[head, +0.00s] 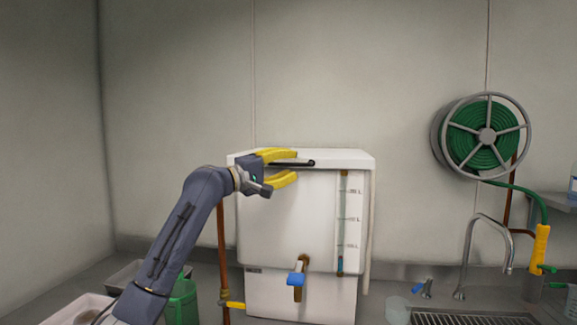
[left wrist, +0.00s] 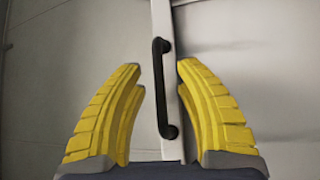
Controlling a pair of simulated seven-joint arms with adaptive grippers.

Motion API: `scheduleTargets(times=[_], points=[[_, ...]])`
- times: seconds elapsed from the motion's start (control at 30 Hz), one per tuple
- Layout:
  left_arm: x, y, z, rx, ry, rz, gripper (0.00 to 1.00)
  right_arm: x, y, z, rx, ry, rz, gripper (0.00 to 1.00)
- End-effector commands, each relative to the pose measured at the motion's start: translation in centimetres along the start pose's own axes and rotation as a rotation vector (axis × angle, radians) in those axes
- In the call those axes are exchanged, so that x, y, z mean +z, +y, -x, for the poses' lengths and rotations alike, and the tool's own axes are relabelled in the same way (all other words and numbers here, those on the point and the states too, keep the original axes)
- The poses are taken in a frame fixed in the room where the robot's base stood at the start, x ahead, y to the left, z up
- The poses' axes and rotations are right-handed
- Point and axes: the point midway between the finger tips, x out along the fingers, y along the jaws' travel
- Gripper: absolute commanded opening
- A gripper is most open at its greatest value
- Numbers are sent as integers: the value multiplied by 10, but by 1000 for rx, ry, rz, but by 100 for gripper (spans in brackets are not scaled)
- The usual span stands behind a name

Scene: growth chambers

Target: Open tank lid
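The white tank (head: 290,220) stands against the back wall, with a level scale on its right side. Its lid (head: 340,157) lies flat and closed on top. A black handle (head: 308,163) is on the lid's front edge; it also shows in the left wrist view (left wrist: 160,88). My left gripper (head: 296,167) is at the lid's front edge, its yellow fingers spread, one above and one below the handle. In the left wrist view the open fingers (left wrist: 158,80) are on either side of the handle, with gaps to it. My right gripper is not in view.
A tap with a blue lever (head: 296,279) sticks out of the tank's lower front. A green hose reel (head: 486,136) hangs on the wall at right, above a sink faucet (head: 468,250). A green container (head: 182,302) stands left of the tank.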

Motion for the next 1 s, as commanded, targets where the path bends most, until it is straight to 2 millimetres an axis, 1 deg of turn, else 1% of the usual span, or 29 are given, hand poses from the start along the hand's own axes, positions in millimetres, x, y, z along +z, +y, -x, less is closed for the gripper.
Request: scheduleTargets(times=[0.03,0.3,1.0], points=[[0,0,0,0,0,0,31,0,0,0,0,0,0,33],[0,0,0,0,0,0,0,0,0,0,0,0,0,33],[-1,-1,0,-2,3,1,0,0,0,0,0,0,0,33]])
